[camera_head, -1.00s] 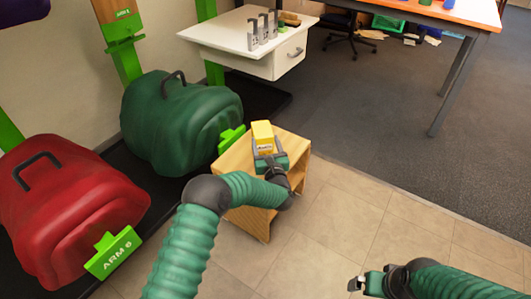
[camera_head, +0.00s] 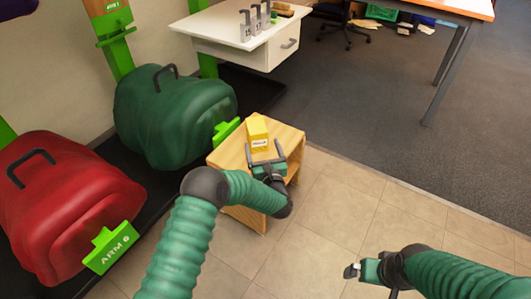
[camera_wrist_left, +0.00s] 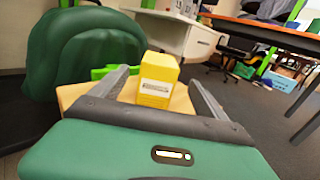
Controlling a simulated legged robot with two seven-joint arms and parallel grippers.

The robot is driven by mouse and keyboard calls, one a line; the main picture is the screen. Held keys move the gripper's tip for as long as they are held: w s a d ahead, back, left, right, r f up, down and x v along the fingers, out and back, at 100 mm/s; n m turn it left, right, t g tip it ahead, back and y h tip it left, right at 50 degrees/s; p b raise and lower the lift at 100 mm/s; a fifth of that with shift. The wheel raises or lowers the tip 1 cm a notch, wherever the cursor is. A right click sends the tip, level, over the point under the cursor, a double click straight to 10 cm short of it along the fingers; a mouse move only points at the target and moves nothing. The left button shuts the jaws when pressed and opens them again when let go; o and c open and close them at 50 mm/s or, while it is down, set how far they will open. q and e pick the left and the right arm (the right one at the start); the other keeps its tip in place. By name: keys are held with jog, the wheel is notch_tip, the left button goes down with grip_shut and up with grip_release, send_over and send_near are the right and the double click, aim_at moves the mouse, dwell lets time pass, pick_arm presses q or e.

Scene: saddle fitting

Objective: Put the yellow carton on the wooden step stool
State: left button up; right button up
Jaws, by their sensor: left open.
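The yellow carton (camera_head: 257,131) stands upright on top of the wooden step stool (camera_head: 232,155). In the left wrist view the carton (camera_wrist_left: 157,82) is just beyond and between the spread fingers, with a pale label facing me, and the stool top (camera_wrist_left: 72,95) shows around it. My left gripper (camera_head: 266,150) is open over the stool top, close to the carton's near side. Whether a finger touches the carton I cannot tell. My right gripper (camera_head: 351,271) is low at the right, away from the stool; its jaw gap is too small to read.
A green saddle-shaped bag (camera_head: 172,115) and a red one (camera_head: 65,200) lie at the left, with green brackets beside them. A white drawer table (camera_head: 225,30) stands behind the stool. The tiled floor (camera_head: 325,215) to the right of the stool is clear.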

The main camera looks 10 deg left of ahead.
pick_arm(q)
jog(key=p+v, duration=0.2)
jog(key=v, duration=0.5)
jog(key=shift+s+d, duration=0.15)
jog(key=shift+s, duration=0.1)
jog(key=w+d+r+m+h, duration=0.1)
jog(key=d+r+m+h, duration=0.4)
jog(key=m, duration=0.7)
jog(key=s+a+m+g+h, duration=0.2)
jog(key=s+m+g+h, duration=0.3)
jog(key=m, duration=0.7)
jog(key=s+a+m+g+y, duration=0.1)
jog(key=s+a+m+g, duration=0.3)
jog(key=s+m, duration=0.4)
jog(key=s+a+m+g+y, duration=0.1)
jog(key=s+a+m+g, duration=0.3)
jog(key=s+m, duration=0.5)
jog(key=s+a, duration=0.1)
jog(key=s, duration=0.9)
jog(key=shift+a+f+g, duration=0.35)
jog(key=shift+f+g, duration=0.05)
pick_arm(e)
jog(key=v, duration=0.3)
jog(key=shift+w+r, duration=0.3)
